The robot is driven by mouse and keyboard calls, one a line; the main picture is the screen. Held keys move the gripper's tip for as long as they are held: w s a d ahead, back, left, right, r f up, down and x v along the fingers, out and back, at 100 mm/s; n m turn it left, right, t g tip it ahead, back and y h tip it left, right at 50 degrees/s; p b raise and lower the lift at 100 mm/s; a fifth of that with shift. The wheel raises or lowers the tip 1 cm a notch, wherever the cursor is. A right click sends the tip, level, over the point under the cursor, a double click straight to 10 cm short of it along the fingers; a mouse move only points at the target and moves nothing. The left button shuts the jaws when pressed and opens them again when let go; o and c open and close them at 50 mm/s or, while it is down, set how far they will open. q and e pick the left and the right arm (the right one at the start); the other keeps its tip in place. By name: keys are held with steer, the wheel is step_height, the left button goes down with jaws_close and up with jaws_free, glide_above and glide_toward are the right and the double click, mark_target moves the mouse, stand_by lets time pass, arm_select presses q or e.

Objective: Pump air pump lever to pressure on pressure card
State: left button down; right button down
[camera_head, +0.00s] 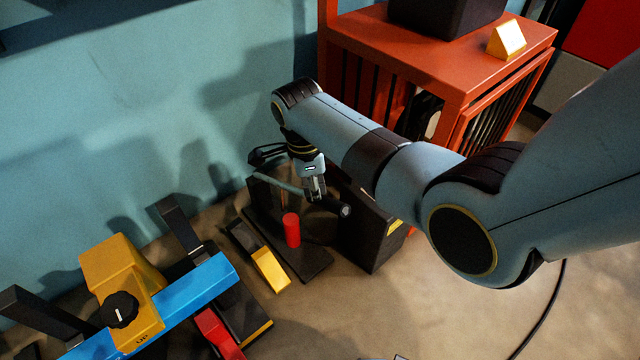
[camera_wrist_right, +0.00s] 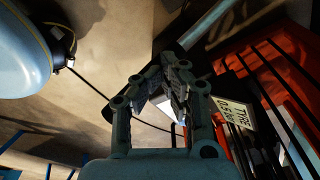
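The air pump stands on the floor by the wall, with a black base plate (camera_head: 310,262) and a red cylinder (camera_head: 292,230). Its lever is a bar with a dark round end (camera_head: 346,211), crossing at my right gripper. My right gripper (camera_head: 316,190) points down at the lever, with its fingers close together around the bar. In the right wrist view the fingers (camera_wrist_right: 172,92) are nearly together and partly hide what lies between them. A pale card with dark lettering (camera_wrist_right: 237,110) shows there at the right; its text is hard to read. My left gripper is out of view.
A red-orange shelf unit (camera_head: 450,60) with a yellow block (camera_head: 507,40) stands behind my right arm. A dark box (camera_head: 375,238) is right of the pump. Blue and yellow equipment (camera_head: 190,290) sits at the lower left, with a black-and-yellow wedge (camera_head: 262,262) between. Floor at lower right is clear except a cable.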

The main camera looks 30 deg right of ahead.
steer(key=a, duration=0.1)
steer(key=w+a, duration=0.1)
steer(key=shift+a+r, duration=0.35)
step_height(320, 180, up, 12)
steer(key=a, duration=0.1)
steer(key=shift+w, duration=0.3)
steer(key=shift+a, duration=0.1)
stand_by(0.6)
